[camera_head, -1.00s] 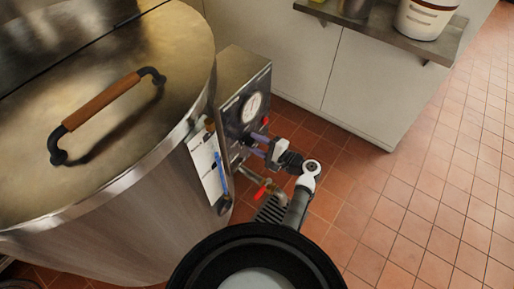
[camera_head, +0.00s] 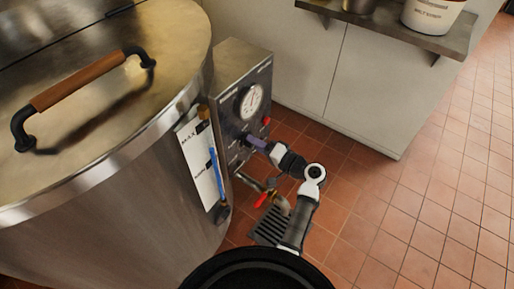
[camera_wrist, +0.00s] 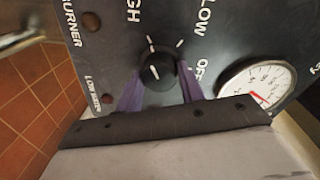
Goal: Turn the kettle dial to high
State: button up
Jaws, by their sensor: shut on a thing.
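The kettle (camera_head: 120,200) is a large steel drum at the left of the head view. A steel control box (camera_head: 243,75) is on its right side. The black dial (camera_wrist: 158,68) shows in the wrist view, on a dark panel marked HIGH, LOW and OFF. My gripper (camera_wrist: 161,84) has its two purple fingers on either side of the dial, shut on it. In the head view my gripper (camera_head: 256,143) reaches the panel below the gauge, and the dial is hidden there. I cannot tell for sure which mark the dial points to.
A round white gauge (camera_wrist: 258,88) sits beside the dial. A red valve handle (camera_head: 261,199) is below the box, above a floor grate (camera_head: 268,228). A white card (camera_head: 200,165) hangs on the kettle. A cabinet (camera_head: 365,85) stands behind; tiled floor (camera_head: 430,190) is clear at right.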

jog(key=shift+o, duration=0.2)
jog(key=shift+c, duration=0.2)
jog(key=o, duration=1)
jog(key=p+v, duration=0.1)
jog(key=v, duration=1.3)
